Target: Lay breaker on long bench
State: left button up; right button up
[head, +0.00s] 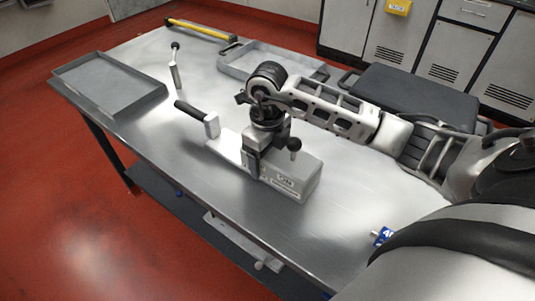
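The breaker (291,180) looks like a light grey box with an ON label on its front and a black-knobbed lever on top. It is on or just above the long metal bench (160,150); I cannot tell if there is a gap beneath it. The arm from the right reaches over the bench, and my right gripper (258,150) points down at the breaker's left end, touching or very close to it. Its fingertips are mostly hidden, so its grip is unclear. My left gripper is not in view.
A grey tray (70,83) sits at the bench's left end, another (232,66) at the back. A black-handled piece (211,127) and a ball-topped lever (175,75) stand left of the breaker. A yellow bar (200,31) lies at the far edge. A black case (410,92) is behind the arm.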

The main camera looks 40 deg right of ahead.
jog(key=shift+f+b, duration=0.5)
jog(key=shift+b, duration=0.05)
dwell(0.4)
jog(key=o, duration=1.7)
jog(key=shift+o, duration=0.2)
jog(key=shift+f, duration=0.1)
notch_tip(320, 180, up, 16)
jog(key=shift+p, duration=0.4)
